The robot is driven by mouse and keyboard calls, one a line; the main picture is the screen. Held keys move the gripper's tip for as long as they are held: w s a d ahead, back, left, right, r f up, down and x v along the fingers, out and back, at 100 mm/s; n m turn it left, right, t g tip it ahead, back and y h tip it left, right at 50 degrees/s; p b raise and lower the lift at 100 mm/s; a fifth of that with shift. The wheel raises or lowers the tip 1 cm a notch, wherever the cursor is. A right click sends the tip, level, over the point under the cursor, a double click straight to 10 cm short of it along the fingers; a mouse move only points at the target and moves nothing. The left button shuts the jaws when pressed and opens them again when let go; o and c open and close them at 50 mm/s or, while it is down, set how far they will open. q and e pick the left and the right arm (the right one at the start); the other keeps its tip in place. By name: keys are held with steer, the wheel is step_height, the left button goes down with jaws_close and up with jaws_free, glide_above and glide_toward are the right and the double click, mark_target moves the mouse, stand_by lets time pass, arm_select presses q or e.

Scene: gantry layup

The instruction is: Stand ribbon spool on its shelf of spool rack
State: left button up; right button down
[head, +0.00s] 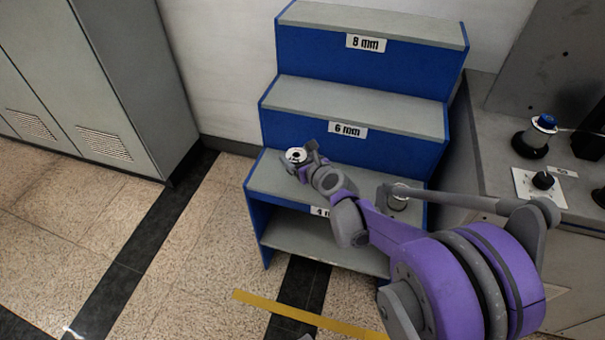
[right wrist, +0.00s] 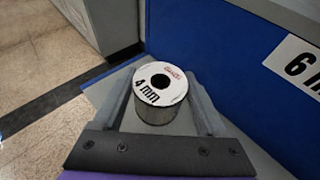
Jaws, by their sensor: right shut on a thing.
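The ribbon spool (head: 296,155) has a white top face with a dark centre hole. In the right wrist view its label (right wrist: 160,90) reads 4 mm. My right gripper (head: 302,160) is shut on it, with one finger on each side, and the spool is upright. It is at the left end of the 4 mm shelf (head: 272,178) of the blue spool rack (head: 350,55); I cannot tell whether its base touches the shelf. The rack steps up to the 6 mm (head: 348,130) and 8 mm (head: 366,42) labels. My left gripper is not in view.
Grey cabinets (head: 100,75) stand left; the floor between is clear.

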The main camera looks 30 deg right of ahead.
steer(key=shift+f+b, duration=0.6)
steer(key=shift+f, duration=1.75)
